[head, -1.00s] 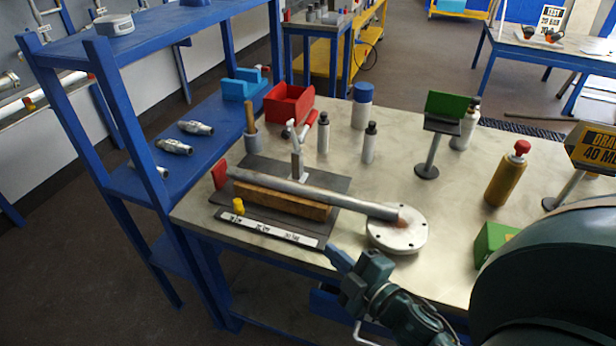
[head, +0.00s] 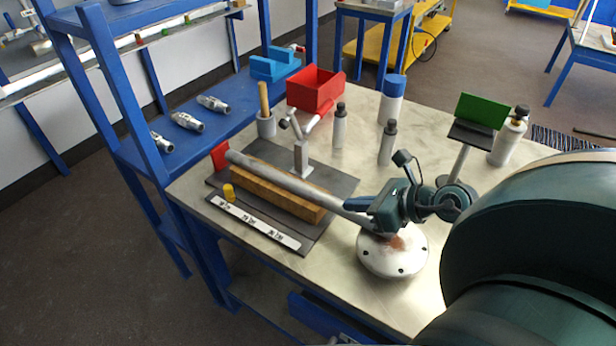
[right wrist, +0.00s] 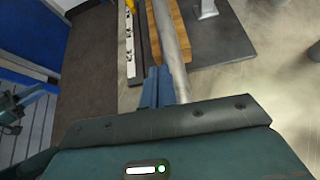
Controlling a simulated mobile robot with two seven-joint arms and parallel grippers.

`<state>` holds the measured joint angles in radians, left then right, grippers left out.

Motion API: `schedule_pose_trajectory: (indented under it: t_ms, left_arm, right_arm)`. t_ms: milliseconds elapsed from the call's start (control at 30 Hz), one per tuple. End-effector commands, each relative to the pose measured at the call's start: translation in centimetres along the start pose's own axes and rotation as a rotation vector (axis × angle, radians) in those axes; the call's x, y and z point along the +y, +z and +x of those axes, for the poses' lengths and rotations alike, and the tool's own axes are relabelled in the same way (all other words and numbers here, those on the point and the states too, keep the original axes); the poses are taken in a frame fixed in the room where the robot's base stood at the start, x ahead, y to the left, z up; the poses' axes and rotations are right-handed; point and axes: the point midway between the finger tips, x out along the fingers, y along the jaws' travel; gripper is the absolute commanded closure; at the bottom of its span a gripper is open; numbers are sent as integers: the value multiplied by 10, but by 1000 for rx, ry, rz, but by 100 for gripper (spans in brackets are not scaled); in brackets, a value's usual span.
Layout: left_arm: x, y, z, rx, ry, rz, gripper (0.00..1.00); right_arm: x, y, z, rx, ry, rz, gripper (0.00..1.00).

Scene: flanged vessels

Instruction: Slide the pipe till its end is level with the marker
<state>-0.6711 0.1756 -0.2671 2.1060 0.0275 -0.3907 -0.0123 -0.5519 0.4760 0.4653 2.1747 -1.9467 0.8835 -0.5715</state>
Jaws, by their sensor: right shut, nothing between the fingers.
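The grey pipe (head: 290,180) lies along a wooden block (head: 275,193) on a dark base plate (head: 335,182). Its left end is near a small upright red plate (head: 220,155). My right gripper (head: 350,204) is shut and empty at the pipe's right end, over a round flange (head: 393,262), and hides that end. In the right wrist view its fingers (right wrist: 158,88) overlap the pipe (right wrist: 172,45); contact is unclear.
A post with a clamp handle (head: 300,150) stands behind the pipe. Bottles (head: 387,143), a red bin (head: 315,90) and a green sign on a stand (head: 482,110) are farther back. A blue shelf (head: 150,90) borders the table's left.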

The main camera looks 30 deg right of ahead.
Motion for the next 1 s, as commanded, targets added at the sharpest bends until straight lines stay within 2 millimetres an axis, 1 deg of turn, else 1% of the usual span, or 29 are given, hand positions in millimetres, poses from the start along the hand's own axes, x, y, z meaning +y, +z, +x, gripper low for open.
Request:
schedule_pose_trajectory:
  t_ms: [33, 133, 267, 367, 567, 700, 900, 933, 1000]
  left_arm:
    - [0, 0, 0, 1, 1, 1, 64]
    - [0, 0, 0, 1, 1, 2, 64]
    - [-1, -2, -1, 1, 0, 3, 64]
    - [-3, -4, -3, 0, -5, 5, 64]
    - [-9, -6, -6, -11, -19, 6, 64]
    - [-10, -2, -6, -27, -22, 5, 64]
    - [-10, -2, -7, -36, -26, -4, 64]
    - [-10, -3, -7, -35, -27, -5, 64]
    - [-10, -5, -8, -37, -28, -6, 64]
  right_arm:
    - [-5, -2, -2, 20, -15, -30, 100]
    - [-10, -4, -3, 44, -33, -61, 100]
    - [-11, 1, 3, 46, -37, -68, 100]
    - [-11, 10, 14, 43, -36, -66, 100]
    - [-10, 31, 47, 43, -35, -66, 100]
    - [-10, 45, 71, 42, -35, -63, 100]
    - [-10, 61, 98, 44, -35, -64, 100]
    - [-10, 61, 100, 46, -35, -63, 100]
    - [-10, 52, 102, 49, -35, -59, 100]
